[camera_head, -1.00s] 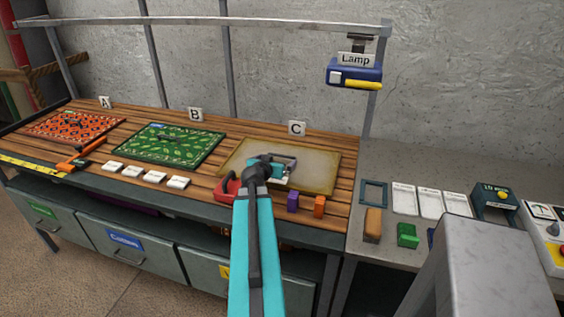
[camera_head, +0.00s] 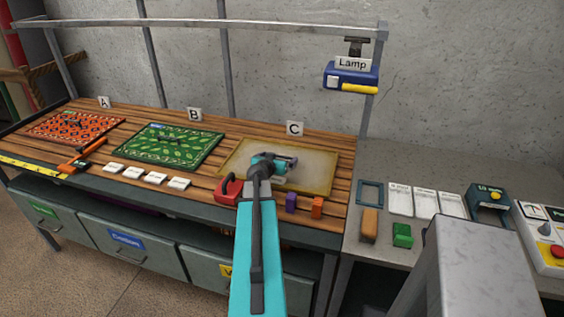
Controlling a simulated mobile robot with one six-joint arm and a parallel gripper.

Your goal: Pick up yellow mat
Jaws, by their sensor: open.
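The yellow mat (camera_head: 318,158) is a pale, worn yellowish sheet with a darker yellow border. It lies flat on the wooden bench in front of the C sign (camera_head: 294,129). My gripper (camera_head: 293,168) is over the left-middle part of the mat, open, with nothing seen between its fingers. My arm covers part of the mat's front left edge. I cannot tell how far the gripper is above the mat.
A green mat (camera_head: 168,146) and an orange mat (camera_head: 75,126) lie further left. A red object (camera_head: 228,190), a purple block (camera_head: 291,202) and an orange block (camera_head: 317,207) stand along the mat's front edge. A blue lamp (camera_head: 352,77) hangs above right.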

